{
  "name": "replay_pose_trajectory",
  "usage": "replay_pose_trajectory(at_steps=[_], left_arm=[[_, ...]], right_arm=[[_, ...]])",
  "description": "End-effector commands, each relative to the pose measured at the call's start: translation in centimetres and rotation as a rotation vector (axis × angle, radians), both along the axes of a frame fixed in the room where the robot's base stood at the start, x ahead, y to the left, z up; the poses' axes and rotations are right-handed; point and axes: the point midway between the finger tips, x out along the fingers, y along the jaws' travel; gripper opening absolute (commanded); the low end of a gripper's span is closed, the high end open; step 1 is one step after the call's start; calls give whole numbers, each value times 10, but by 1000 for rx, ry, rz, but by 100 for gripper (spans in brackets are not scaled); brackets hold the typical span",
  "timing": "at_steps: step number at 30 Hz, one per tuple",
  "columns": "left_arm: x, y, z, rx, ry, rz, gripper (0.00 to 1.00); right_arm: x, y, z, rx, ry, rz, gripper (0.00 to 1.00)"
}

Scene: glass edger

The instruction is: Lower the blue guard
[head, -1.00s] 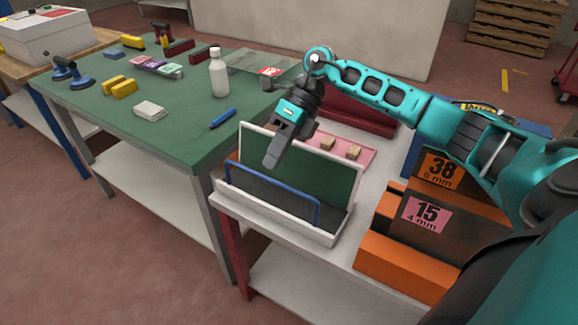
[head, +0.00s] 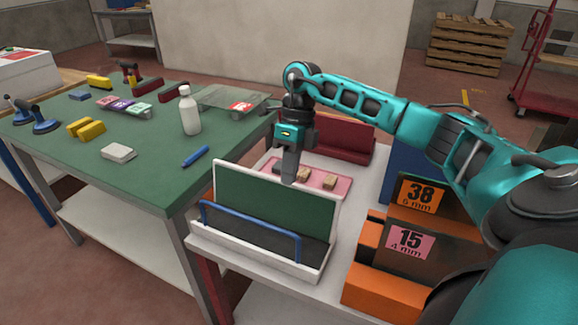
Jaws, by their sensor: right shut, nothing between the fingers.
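The blue guard (head: 250,218) is a thin tubular loop along the front of a white trough-like unit (head: 262,263). Its top bar stands above the trough's front rim, in front of an upright green panel (head: 285,213) with a white edge. My right gripper (head: 289,178) is shut and empty, pointing straight down. Its fingertips are near the panel's top edge, by the pink tray behind, apart from the guard. Whether they touch anything there I cannot tell. My left gripper is not in view.
The pink tray (head: 335,193) holds small tan blocks. A dark red stand (head: 340,140) is behind it. A green table (head: 150,160) at left carries a white bottle (head: 190,112) and a blue marker (head: 195,156).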

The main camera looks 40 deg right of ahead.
Motion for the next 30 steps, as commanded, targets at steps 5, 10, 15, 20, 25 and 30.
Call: replay_pose_trajectory(at_steps=[5, 10, 15, 20, 25, 30], left_arm=[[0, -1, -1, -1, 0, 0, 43], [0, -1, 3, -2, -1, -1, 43], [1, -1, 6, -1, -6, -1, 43], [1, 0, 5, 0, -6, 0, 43], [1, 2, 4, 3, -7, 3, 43], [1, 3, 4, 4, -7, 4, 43]], right_arm=[[-6, 13, -40, 1, 5, 2, 0], [-12, 29, -57, 1, 0, 6, 0], [-20, 47, -61, 2, -1, 3, 0], [-22, 53, -62, 1, -2, 1, 0], [-22, 54, -62, 1, -2, 0, 0], [-22, 54, -62, 0, -2, 0, 0]])
